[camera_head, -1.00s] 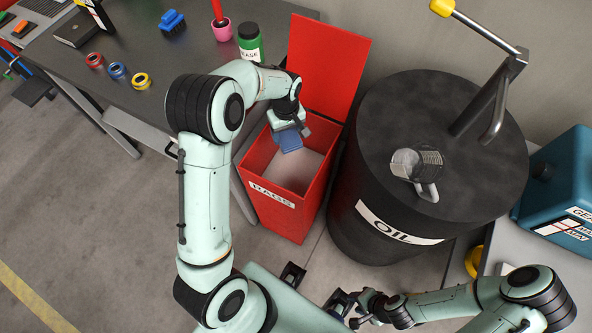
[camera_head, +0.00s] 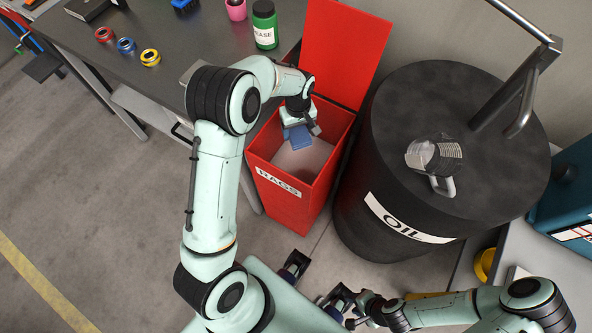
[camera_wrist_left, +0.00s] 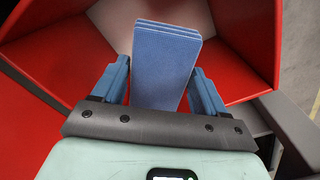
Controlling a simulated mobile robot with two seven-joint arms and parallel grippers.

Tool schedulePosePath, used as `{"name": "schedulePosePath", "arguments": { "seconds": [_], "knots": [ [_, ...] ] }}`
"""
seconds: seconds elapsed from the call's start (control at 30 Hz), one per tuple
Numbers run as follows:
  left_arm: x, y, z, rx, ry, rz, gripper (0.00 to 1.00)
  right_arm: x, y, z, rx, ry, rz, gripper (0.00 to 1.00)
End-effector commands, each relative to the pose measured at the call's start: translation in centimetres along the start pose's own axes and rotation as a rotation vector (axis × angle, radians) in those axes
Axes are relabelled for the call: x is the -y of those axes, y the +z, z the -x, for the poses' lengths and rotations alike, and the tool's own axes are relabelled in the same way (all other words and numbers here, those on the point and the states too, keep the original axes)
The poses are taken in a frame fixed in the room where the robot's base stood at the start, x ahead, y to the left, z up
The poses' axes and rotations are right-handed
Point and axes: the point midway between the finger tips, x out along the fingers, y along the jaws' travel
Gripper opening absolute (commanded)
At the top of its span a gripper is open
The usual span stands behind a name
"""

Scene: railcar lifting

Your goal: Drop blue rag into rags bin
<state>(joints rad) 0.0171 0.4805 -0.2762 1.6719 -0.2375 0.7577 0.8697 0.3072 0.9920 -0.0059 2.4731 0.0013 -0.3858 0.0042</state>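The blue rag (camera_head: 298,138) is a folded, layered pad inside the mouth of the red rags bin (camera_head: 279,200), which has a white RAGS label and its lid raised. My left gripper (camera_head: 294,124) points down into the bin, with the rag between its fingers. In the left wrist view, the rag (camera_wrist_left: 166,60) stands out between the two blue fingers, above the pale bin floor. Its lower end is hidden by the gripper body. My right gripper (camera_head: 338,302) is low in the head view, away from the bin; its fingers are too small to judge.
A black oil drum (camera_head: 365,165) with a pump stands right of the bin. A dark workbench (camera_head: 90,45) at the upper left holds tape rolls (camera_head: 126,45), a green grease can (camera_head: 264,25) and a pink cup (camera_head: 236,9). Open floor lies at the lower left.

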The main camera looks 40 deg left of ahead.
Motion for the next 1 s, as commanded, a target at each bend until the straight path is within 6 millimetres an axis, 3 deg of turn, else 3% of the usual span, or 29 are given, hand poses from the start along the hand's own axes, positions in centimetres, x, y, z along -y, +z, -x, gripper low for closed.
{"name": "schedulePosePath", "arguments": {
  "seconds": [0.03, 0.07, 0.47, 1.0],
  "knots": [
    [0.0, 0.0, 0.0, 0.0, 0.0, 0.0, 0.91, 0.0, 0.0, 0.0, 0.0, 0.0, 0.0, 0.38],
    [0.0, 0.0, 0.0, 0.0, 0.0, 0.0, 0.98, 0.0, 0.0, 0.0, 0.0, 0.0, 0.0, 0.38],
    [0.0, 0.0, 0.8, -0.001, 0.001, 0.0, 0.98, 0.0, 0.0, 0.1, -0.001, 0.0, 0.0, 0.38],
    [-0.1, 0.0, 11.6, -0.002, 0.003, 0.0, 0.98, 0.4, -0.1, 1.1, -0.004, -0.001, 0.002, 0.38]
  ]
}}
